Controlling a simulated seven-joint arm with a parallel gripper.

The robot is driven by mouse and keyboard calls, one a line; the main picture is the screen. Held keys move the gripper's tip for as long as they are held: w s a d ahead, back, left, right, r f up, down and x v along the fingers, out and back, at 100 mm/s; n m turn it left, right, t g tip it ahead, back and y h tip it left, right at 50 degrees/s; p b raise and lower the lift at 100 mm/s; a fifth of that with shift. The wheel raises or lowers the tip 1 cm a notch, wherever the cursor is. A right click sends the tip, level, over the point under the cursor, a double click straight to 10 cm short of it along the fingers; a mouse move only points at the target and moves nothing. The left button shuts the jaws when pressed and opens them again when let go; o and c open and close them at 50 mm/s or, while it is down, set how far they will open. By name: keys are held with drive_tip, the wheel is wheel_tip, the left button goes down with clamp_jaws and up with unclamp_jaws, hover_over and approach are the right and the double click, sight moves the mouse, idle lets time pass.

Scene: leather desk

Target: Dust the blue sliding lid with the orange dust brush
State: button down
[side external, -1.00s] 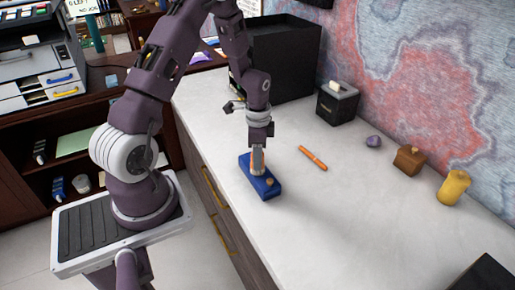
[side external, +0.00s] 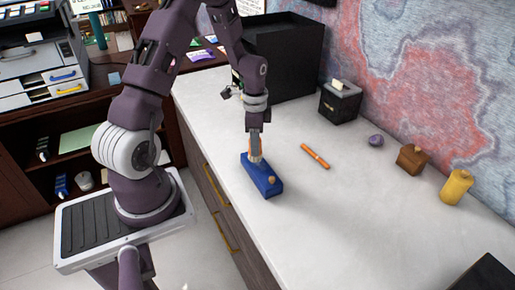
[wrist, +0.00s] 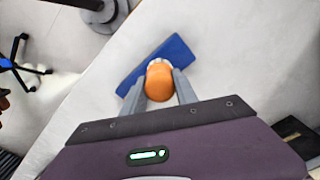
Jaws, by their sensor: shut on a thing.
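In the wrist view the blue lid (wrist: 180,52) lies slantwise behind the brush. My gripper (side external: 255,149) points down over the lid's far end, shut on the orange dust brush (wrist: 159,83). The brush's rounded orange end faces the wrist camera between my two grey fingers. In the side view, fingers mostly hide the brush, its pale lower part close to the lid; I cannot tell whether it touches.
An orange stick (side external: 315,156) lies right of the box. A black box with a pale top (side external: 340,102), purple stone (side external: 376,140), brown block (side external: 411,160) and yellow cylinder (side external: 456,187) stand along the wall. A large black case (side external: 283,60) is at the back.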

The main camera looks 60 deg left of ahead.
drive_tip(key=shift+r, duration=2.95)
